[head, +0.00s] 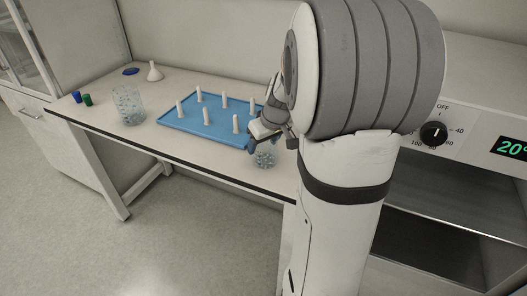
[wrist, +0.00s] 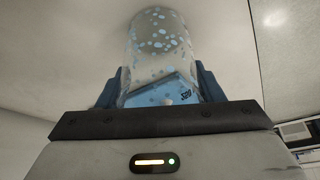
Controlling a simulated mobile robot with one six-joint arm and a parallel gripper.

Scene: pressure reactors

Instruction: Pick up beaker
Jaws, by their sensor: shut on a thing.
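A clear glass beaker with pale blue speckles (head: 265,156) is between the blue fingers of my gripper (head: 257,144) at the table's front edge, right of the blue tray. In the wrist view the beaker (wrist: 160,45) stands between the two fingers of my gripper (wrist: 160,88), which is shut on it. A dark marking shows on its glass near the right finger. My arm hides part of the area behind the gripper. I cannot tell whether the beaker touches the table. A second, larger speckled beaker (head: 129,108) stands upright on the table at left.
A blue tray (head: 180,120) with several white pegs lies on the table, close to my gripper. A white funnel (head: 154,72), a dark blue dish (head: 131,71), and small blue (head: 76,97) and green (head: 87,100) containers stand at left. An oven with a dial (head: 433,133) is at right.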

